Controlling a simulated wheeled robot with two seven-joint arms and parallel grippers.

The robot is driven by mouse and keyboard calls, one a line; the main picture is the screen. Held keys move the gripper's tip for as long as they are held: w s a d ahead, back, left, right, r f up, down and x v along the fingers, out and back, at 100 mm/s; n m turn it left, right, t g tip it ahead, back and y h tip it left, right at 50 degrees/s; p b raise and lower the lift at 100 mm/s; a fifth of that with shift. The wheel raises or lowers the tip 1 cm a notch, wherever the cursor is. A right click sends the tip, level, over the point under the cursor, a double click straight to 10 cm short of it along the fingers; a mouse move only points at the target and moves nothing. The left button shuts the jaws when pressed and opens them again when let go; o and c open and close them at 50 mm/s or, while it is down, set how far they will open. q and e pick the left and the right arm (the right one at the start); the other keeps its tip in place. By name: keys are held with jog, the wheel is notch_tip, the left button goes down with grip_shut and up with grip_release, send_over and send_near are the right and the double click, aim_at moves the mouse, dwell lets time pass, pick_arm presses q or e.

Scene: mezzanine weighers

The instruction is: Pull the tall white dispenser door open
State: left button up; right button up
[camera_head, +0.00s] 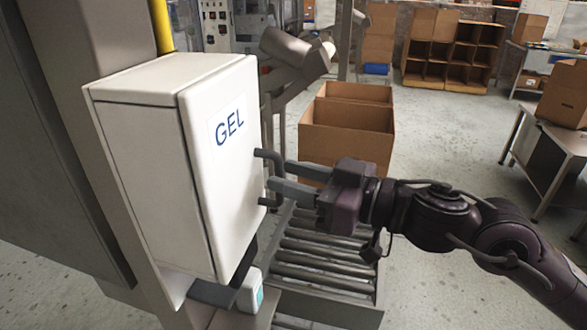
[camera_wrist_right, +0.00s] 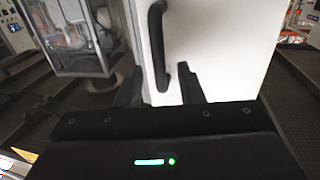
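The tall white dispenser door (camera_head: 222,175) carries blue "GEL" lettering and sits flush against its white box (camera_head: 140,160), closed. A dark bar handle (camera_head: 279,170) stands out along the door's right edge. My right gripper (camera_head: 281,175) is at the handle, with its grey fingers apart. In the right wrist view the door (camera_wrist_right: 215,45) fills the middle, and the handle (camera_wrist_right: 157,45) runs down between the two fingertips (camera_wrist_right: 162,88) of the gripper. Gaps show on both sides of the handle, with no clear contact. My left gripper is out of view.
A roller conveyor (camera_head: 325,262) lies below the handle. Open cardboard boxes (camera_head: 345,140) stand behind my right gripper. A grey post (camera_head: 75,60) backs the dispenser. Cardboard shelving (camera_head: 452,55) and a metal table (camera_head: 570,140) are farther off, with open floor between.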

jog(key=shift+w+a, duration=0.1)
jog(key=shift+c, duration=0.4)
grip_shut()
